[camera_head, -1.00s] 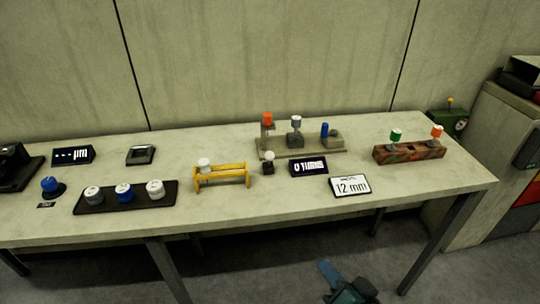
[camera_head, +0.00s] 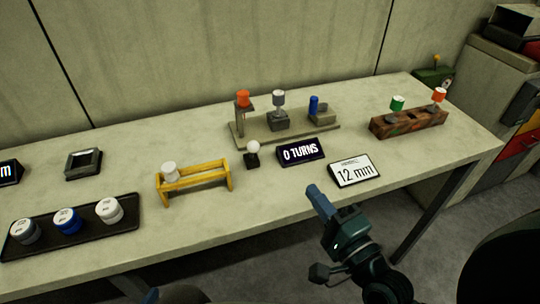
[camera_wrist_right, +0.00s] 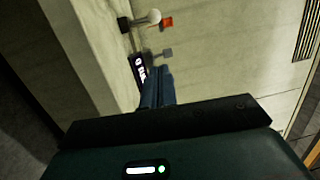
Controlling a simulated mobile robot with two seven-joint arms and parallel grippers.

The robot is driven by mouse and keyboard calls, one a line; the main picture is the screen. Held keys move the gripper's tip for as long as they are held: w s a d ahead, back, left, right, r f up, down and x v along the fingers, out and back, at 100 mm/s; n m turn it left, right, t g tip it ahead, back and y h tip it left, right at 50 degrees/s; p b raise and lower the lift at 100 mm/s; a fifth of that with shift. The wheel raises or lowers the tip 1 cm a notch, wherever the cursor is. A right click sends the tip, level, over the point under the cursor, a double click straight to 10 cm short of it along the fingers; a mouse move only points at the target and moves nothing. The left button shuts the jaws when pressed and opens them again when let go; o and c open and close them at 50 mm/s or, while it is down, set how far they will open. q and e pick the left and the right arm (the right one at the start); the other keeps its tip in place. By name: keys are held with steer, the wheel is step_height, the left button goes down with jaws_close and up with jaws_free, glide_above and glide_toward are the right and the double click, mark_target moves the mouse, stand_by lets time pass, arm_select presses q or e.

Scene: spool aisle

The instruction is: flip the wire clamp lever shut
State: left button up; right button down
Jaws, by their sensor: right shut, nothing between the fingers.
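A winding fixture with a long grey base (camera_head: 240,135) stands on the table. It carries an orange-topped post (camera_head: 243,99), a grey spindle with a pale cap (camera_head: 279,98) and an upright blue piece (camera_head: 314,105) by a grey block (camera_head: 323,115). The blue piece looks like the clamp lever, but I cannot be sure. My right gripper (camera_head: 313,190) is shut and empty at the table's front edge, apart from the fixture and nearer me. Its closed blue fingers also show in the right wrist view (camera_wrist_right: 157,88). My left gripper is not clearly visible.
A white-ball knob (camera_head: 253,147), a "0 TURNS" display (camera_head: 300,151) and a "12 mm" card (camera_head: 354,171) stand in front of the fixture. A yellow stand (camera_head: 195,184) and a black tray (camera_head: 75,232) are left; a rusty block (camera_head: 408,124) is right. Some front tabletop is bare.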

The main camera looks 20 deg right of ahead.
steer(key=p, duration=0.1)
glide_toward(253, 151)
steer(key=w+d, duration=0.4)
steer(key=shift+w+d+r, duration=0.15)
steer(key=shift+d+r, duration=0.1)
steer(key=shift+r, duration=0.05)
steer(key=w+a, duration=0.2)
steer(key=shift+w+a+r, duration=0.1)
steer(key=shift+w+a, duration=0.05)
steer(key=shift+a, duration=0.15)
steer(key=shift+w+a, duration=0.3)
steer(key=shift+a, duration=0.15)
arm_select(q)
steer(key=shift+w+a+r, duration=0.1)
steer(key=shift+w+r, duration=0.1)
steer(key=shift+r, duration=0.15)
